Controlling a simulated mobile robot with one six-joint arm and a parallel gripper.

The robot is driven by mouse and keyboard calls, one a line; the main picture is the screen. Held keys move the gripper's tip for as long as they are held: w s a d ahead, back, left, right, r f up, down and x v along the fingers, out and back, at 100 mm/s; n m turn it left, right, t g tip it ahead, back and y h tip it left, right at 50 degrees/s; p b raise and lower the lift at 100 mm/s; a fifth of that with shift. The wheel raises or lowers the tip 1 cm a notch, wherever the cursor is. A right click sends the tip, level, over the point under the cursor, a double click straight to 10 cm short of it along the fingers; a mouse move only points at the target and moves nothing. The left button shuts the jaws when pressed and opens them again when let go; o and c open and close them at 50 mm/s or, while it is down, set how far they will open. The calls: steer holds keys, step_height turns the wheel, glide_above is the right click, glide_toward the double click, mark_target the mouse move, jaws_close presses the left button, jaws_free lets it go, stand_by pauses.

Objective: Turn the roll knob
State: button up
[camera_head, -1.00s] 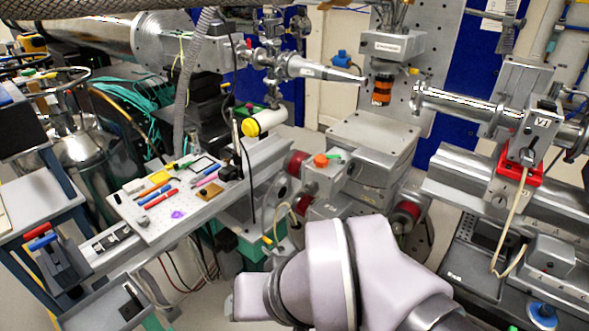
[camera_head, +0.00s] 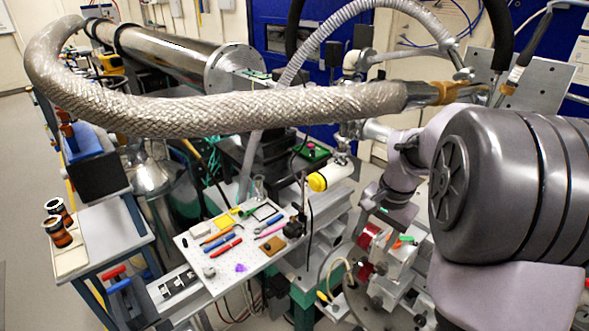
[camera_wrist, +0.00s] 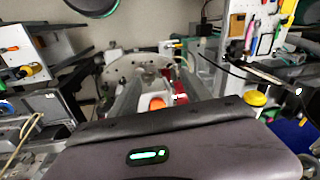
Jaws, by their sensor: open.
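Red round parts (camera_head: 368,236) are on the stage's left side; one shows in the wrist view (camera_wrist: 181,99). I cannot tell from any label which of these is the roll knob. My gripper (camera_head: 394,212) is above the stage, close to the orange knob in the picture and apparently empty. Its fingertips are hard to make out, and I see no contact.
A braided hose (camera_head: 230,108) crosses the head view above the bench. A white tool board (camera_head: 226,262) with several small tools lies left of the stage. My arm covers the right side.

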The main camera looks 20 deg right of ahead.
steer(key=m+p, duration=0.1)
steer(key=m, duration=0.1)
glide_toward(384, 264)
steer(key=shift+g, duration=0.4)
steer(key=f+b, duration=0.1)
steer(key=f, duration=0.2)
steer(key=w+f, duration=0.1)
steer(key=f, duration=0.2)
steer(key=f+b, duration=0.1)
steer(key=f, duration=0.3)
steer(key=shift+w+a+b, duration=0.2)
steer(key=shift+w+b, duration=0.05)
steer(key=shift+b, duration=0.1)
steer(key=shift+c, duration=0.3)
jaws_close()
